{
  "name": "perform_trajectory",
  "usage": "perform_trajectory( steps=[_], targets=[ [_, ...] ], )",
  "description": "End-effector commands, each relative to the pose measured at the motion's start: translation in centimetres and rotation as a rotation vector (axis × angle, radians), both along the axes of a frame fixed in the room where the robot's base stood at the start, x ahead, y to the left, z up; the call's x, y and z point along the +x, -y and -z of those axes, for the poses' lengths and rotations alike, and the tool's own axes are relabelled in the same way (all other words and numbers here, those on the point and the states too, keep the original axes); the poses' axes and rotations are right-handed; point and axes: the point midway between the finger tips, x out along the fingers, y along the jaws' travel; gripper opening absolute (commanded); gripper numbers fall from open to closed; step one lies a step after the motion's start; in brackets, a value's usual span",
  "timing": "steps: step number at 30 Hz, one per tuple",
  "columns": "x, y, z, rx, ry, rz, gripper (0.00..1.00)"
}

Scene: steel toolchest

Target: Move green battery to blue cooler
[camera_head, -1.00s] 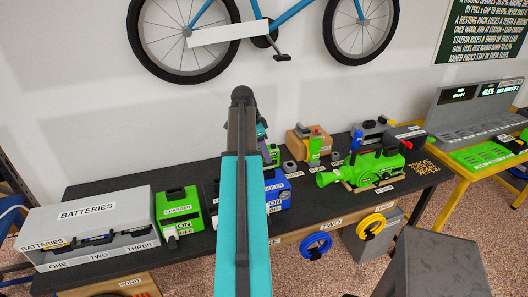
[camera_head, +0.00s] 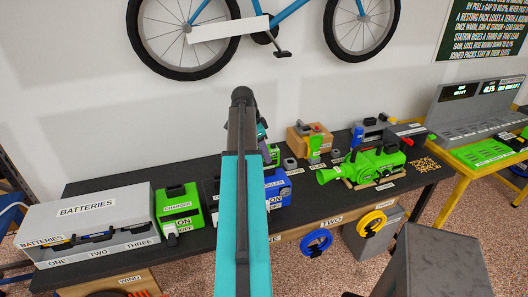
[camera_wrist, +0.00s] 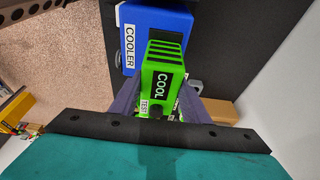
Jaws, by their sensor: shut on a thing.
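My gripper (camera_wrist: 160,105) is shut on the green battery (camera_wrist: 172,62), which carries a COOL label, a TEST label and dark slots at its far end. In the wrist view the battery overlaps the front of the blue cooler (camera_wrist: 158,22), marked COOLER. I cannot tell whether the two touch. In the head view the cooler (camera_head: 283,190) stands on the black bench, partly hidden by my teal arm. A bit of green (camera_head: 273,154) shows beside my gripper (camera_head: 264,140) there, above the cooler.
A grey BATTERIES rack (camera_head: 90,218) and a green charger (camera_head: 178,207) stand left of my arm on the black bench (camera_head: 330,205). A green machine (camera_head: 370,165) and smaller tools stand to the right. A yellow-framed station (camera_head: 480,150) is at far right.

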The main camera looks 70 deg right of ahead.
Motion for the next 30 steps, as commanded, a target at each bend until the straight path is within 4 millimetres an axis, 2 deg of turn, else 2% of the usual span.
perform_trajectory(
  steps=[1, 2, 6, 20, 30],
  targets=[
    [0.0, 0.0, 0.0, -0.001, 0.000, 0.000, 0.02],
    [0.0, 0.0, 0.0, -0.001, 0.000, 0.000, 0.44],
    [0.0, 0.0, 0.0, -0.001, 0.000, 0.000, 0.64],
    [0.1, -0.1, -0.3, 0.000, 0.000, 0.000, 0.64],
    [0.8, -0.5, -2.9, -0.002, 0.000, -0.001, 0.64]
  ],
)
